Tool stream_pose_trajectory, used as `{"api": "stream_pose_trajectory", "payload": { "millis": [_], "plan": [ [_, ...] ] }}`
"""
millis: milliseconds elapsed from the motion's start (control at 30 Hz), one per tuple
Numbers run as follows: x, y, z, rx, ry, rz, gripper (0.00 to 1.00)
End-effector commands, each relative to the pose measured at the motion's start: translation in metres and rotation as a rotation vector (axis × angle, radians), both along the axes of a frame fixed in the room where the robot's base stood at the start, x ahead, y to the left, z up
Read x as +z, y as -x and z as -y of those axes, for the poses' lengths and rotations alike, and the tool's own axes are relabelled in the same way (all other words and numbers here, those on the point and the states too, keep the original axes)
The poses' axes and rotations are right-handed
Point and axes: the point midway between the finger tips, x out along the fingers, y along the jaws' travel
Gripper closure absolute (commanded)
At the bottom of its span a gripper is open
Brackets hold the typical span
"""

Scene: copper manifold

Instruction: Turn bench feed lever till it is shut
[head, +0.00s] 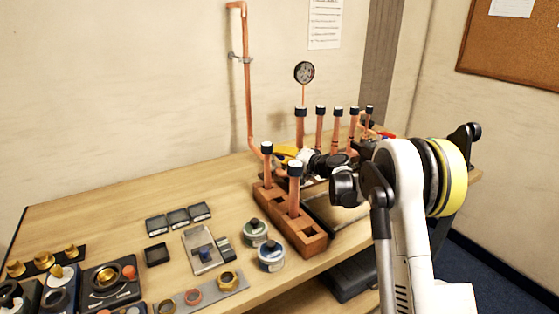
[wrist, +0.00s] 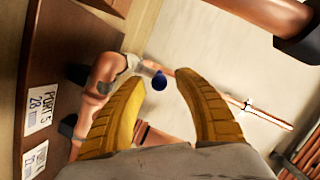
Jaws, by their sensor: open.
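My gripper (wrist: 159,77) is open, with its two yellow ridged fingers apart in the wrist view. A dark blue rounded knob (wrist: 160,83) shows between the fingertips, by a pale metal fitting (wrist: 138,64) on a copper pipe. It may be the end of the bench feed lever; I cannot tell for sure, nor which way the lever points. I see no contact between the fingers and the knob. In the head view a yellow finger of my gripper (head: 285,152) shows behind the capped pipes, and my wrist hides the fitting there.
Black-capped copper pipes stand in a wooden block (head: 305,238) near my arm, and several more stand behind. A tall copper pipe (head: 247,95) runs up the wall. A gauge (head: 304,72) stands at the back. Tins (head: 271,257) and small trays lie on the bench (head: 110,212).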

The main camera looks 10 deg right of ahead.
Motion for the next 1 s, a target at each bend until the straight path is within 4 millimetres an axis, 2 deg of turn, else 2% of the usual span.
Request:
{"api": "stream_pose_trajectory", "payload": {
  "millis": [133, 400, 467, 533, 867, 1000],
  "plan": [
    [-0.003, -0.008, -0.005, 0.0, 0.0, 0.0, 0.62],
    [-0.002, -0.009, -0.006, 0.0, 0.0, 0.0, 0.62],
    [-0.002, -0.009, -0.006, 0.0, 0.0, 0.0, 0.78],
    [-0.002, -0.009, -0.006, 0.0, 0.0, 0.0, 0.99],
    [-0.002, -0.009, -0.007, -0.008, -0.001, -0.002, 1.0],
    [-0.002, -0.007, -0.015, -0.092, 0.0, -0.003, 1.0]
  ]
}}
